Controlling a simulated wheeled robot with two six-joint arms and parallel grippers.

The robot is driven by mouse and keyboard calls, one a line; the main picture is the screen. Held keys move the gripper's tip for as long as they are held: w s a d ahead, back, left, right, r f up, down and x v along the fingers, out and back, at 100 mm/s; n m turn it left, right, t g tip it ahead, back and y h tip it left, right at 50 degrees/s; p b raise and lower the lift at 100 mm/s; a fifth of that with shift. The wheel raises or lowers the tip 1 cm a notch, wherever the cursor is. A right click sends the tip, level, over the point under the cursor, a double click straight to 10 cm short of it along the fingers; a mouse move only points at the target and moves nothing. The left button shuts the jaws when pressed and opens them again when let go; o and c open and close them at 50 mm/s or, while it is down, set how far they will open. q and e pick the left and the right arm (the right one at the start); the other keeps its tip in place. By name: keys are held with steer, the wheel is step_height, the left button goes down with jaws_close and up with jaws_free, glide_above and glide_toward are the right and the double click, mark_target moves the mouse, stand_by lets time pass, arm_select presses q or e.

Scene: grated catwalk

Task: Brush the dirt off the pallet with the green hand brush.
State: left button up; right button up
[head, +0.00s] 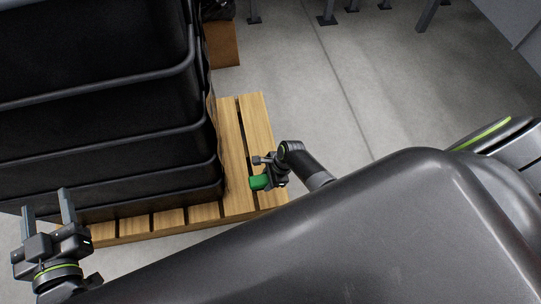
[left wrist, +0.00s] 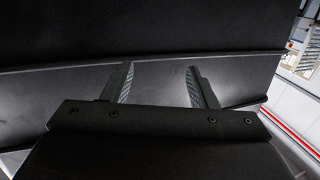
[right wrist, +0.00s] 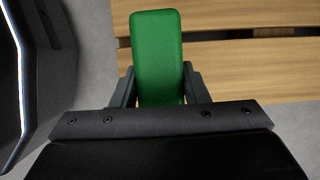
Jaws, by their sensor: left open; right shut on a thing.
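The wooden pallet (head: 259,130) lies on the floor under a large black container. Its bare slats (right wrist: 250,70) fill the right of the right wrist view. My right gripper (head: 264,172) is shut on the green hand brush (head: 259,182) above the pallet's right edge. The brush's green back (right wrist: 157,55) shows between the fingers in the right wrist view; its bristles are hidden. My left gripper (head: 50,207) is open and empty in front of the black container, with its fingers (left wrist: 160,90) apart in the left wrist view. I cannot make out any dirt on the visible slats.
The ribbed black container (head: 110,110) covers most of the pallet and stands tall on the left. A brown box (head: 222,43) is behind it. Grey floor (head: 350,90) to the right is clear, with metal legs (head: 327,12) at the back.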

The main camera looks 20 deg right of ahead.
steer(key=shift+r, duration=0.3)
steer(key=shift+r+p, duration=0.25)
steer(key=shift+p, duration=0.35)
steer(key=shift+r+p, duration=0.3)
steer(key=shift+p, duration=0.05)
arm_select(q)
steer(key=s+d+f+g+h, duration=0.2)
steer(key=s+f+g, duration=0.7)
steer(key=f, duration=0.5)
steer(key=shift+s+d+g+h, duration=0.3)
steer(key=shift+s+d+g, duration=0.05)
steer(key=shift+g, duration=0.45)
arm_select(e)
steer(key=shift+r, duration=0.2)
